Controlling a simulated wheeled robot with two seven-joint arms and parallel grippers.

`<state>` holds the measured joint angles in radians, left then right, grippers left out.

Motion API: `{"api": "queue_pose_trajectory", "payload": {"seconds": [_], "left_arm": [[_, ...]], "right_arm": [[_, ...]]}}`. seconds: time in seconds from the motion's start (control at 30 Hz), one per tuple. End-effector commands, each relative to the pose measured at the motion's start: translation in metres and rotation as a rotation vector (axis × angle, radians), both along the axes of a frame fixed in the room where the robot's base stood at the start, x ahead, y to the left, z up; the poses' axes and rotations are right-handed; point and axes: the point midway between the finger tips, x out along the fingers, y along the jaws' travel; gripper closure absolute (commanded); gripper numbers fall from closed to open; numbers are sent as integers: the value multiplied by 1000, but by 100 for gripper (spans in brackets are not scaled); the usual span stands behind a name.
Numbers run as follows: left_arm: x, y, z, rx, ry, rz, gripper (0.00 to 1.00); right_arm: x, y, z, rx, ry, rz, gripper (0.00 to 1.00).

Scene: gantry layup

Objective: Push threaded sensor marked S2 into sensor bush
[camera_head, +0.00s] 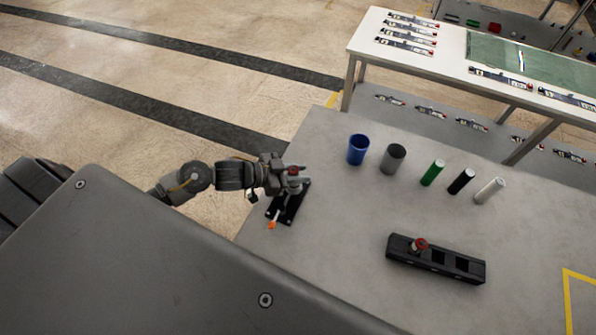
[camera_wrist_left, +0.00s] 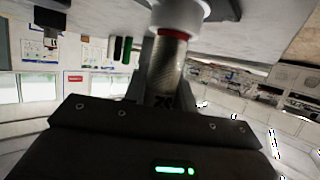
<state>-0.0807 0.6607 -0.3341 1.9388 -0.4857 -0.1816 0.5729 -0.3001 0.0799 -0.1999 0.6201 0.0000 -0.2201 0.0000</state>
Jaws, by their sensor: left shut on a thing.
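My right gripper is not in view.
A black slotted block (camera_head: 462,268) holds a red-topped piece (camera_head: 418,245). Behind stand a blue cup (camera_head: 358,149), a grey cup (camera_head: 393,158), and green (camera_head: 432,172), black (camera_head: 461,181) and white (camera_head: 489,190) cylinders. An orange-tipped item (camera_head: 272,223) is by the plate. The table's middle is clear.

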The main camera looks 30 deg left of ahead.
Motion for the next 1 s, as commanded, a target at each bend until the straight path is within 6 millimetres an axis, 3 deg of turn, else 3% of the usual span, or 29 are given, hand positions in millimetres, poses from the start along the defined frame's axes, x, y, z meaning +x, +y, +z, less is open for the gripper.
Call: {"api": "queue_pose_trajectory", "payload": {"seconds": [0.67, 0.7, 0.87, 1.0], "left_arm": [[0, 0, -17, 1, 1, 0, 99], [0, 0, -17, 0, 0, 0, 68], [0, 0, -17, 1, 1, 0, 48], [0, 0, -16, 1, 1, 0, 48]], "right_arm": [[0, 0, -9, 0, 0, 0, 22], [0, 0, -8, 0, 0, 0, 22], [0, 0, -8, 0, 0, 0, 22], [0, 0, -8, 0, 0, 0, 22]]}}
